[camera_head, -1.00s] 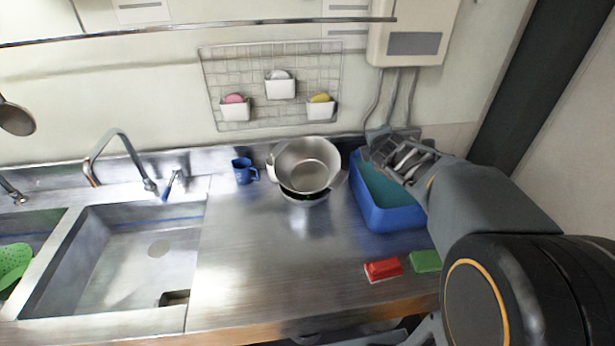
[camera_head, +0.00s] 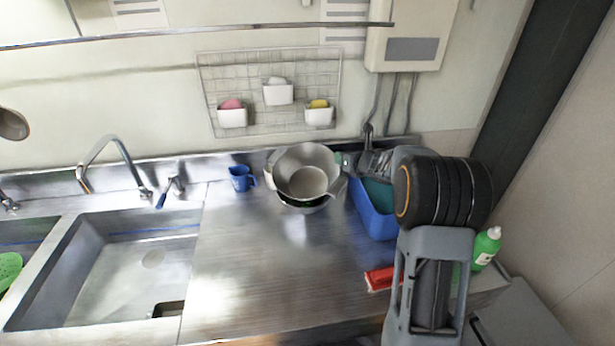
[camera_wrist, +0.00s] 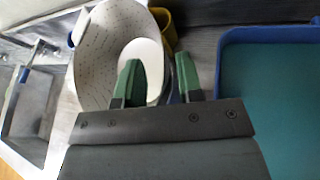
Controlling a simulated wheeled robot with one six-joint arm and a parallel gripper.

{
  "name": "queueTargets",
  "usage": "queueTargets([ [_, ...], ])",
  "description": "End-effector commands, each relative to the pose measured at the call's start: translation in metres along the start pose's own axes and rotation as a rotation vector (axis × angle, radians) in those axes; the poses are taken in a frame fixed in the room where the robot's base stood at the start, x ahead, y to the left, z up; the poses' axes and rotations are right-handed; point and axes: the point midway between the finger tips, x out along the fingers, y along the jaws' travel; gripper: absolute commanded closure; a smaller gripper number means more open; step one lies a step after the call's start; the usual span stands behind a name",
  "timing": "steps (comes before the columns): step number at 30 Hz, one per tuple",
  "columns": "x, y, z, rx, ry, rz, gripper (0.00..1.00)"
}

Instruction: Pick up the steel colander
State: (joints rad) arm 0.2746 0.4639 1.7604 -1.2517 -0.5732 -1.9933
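The steel colander (camera_head: 306,163) sits tilted on the counter near the back wall, its mouth facing me. It seems to rest in or on a darker bowl (camera_head: 304,207). In the wrist view the perforated colander (camera_wrist: 95,58) fills the upper left. My gripper (camera_head: 345,162) is at its right rim, partly hidden by my arm. In the wrist view my gripper (camera_wrist: 160,84) shows two green-padded fingers apart. The left finger overlaps the colander's inside and the right one lies beyond its right edge. I cannot tell whether either touches it.
A blue tub (camera_head: 372,218) stands right beside the colander, under my arm. A blue mug (camera_head: 241,178) stands left of it. The counter's middle is clear; a sink (camera_head: 100,265) is left.

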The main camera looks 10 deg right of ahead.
Motion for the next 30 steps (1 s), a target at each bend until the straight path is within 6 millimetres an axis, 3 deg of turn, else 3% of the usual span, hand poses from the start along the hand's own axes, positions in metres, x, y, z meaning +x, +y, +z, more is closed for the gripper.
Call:
queueTargets([
  [5,0.008,0.001,0.000,0.002,0.000,0.000,0.66],
  [16,0.052,0.003,-0.001,0.002,0.001,0.000,0.66],
  [26,0.057,0.003,-0.002,0.003,0.000,-0.001,0.66],
  [30,0.057,0.003,-0.002,0.003,0.000,-0.001,0.79],
])
